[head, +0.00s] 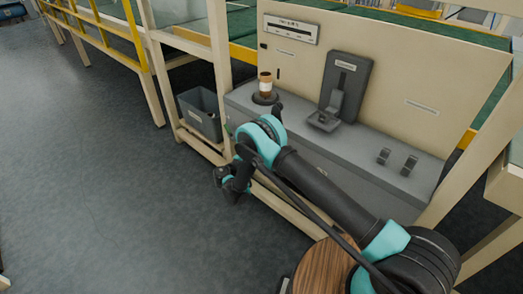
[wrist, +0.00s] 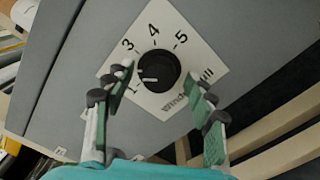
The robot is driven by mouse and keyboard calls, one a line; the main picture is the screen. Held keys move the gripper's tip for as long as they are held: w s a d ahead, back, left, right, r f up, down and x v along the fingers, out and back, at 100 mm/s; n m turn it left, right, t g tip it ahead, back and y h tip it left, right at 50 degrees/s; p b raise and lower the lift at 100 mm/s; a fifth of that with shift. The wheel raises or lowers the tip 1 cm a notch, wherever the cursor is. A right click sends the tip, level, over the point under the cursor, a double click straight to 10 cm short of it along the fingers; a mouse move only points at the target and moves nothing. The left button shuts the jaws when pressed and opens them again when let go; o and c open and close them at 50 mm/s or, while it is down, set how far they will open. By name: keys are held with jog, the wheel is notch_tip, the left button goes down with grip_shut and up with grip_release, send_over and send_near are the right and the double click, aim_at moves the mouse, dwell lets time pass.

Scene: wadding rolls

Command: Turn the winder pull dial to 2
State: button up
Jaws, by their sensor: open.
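The winder pull dial (wrist: 160,70) is a round black knob on a white plate (wrist: 205,62) in the wrist view. The numbers 1, 3, 4 and 5 show around it; the spot between 1 and 3 is covered by my left finger. The knob's white mark points lower left, toward the 1. My gripper (wrist: 159,76) is open, with one finger left of the knob and one to its right. No contact with the knob shows, and how deep the fingertips reach is unclear. In the head view my gripper (head: 230,182) is low before the bench front; the dial is hidden there.
The grey bench (head: 300,130) holds a brown-and-white spool (head: 265,84), a dark lever unit (head: 345,85) and two small switches (head: 397,160). A grey bin (head: 202,113) stands left of it. Beige frame posts flank the bench. Floor at left is clear.

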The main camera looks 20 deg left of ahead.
jog(key=v, duration=1.2)
